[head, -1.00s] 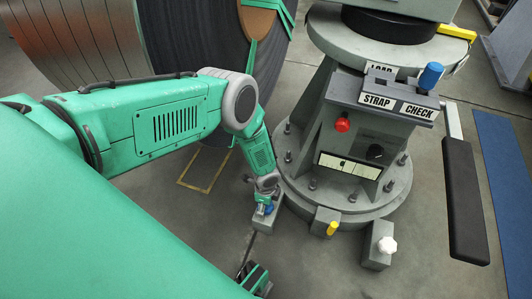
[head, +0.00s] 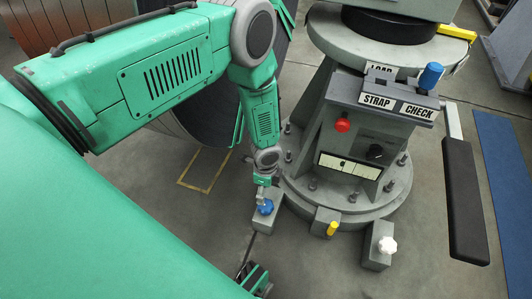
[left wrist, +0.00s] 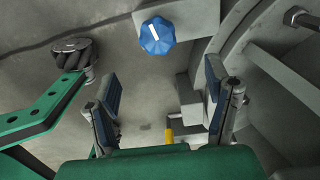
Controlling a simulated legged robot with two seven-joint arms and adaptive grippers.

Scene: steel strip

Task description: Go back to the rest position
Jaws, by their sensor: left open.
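My left gripper (head: 263,183) hangs at the end of the green left arm, just above and apart from a blue knob (head: 266,207) on a small grey block at the foot of the machine. In the left wrist view, the two dark finger pads of my left gripper (left wrist: 162,95) are wide apart with nothing between them. The blue knob (left wrist: 157,36) with a white mark shows beyond the fingertips there. My right gripper is in neither view.
The grey machine pedestal (head: 330,130) with a red button (head: 342,125) stands just right of the gripper. A steel strip coil (head: 75,22) is behind my arm.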

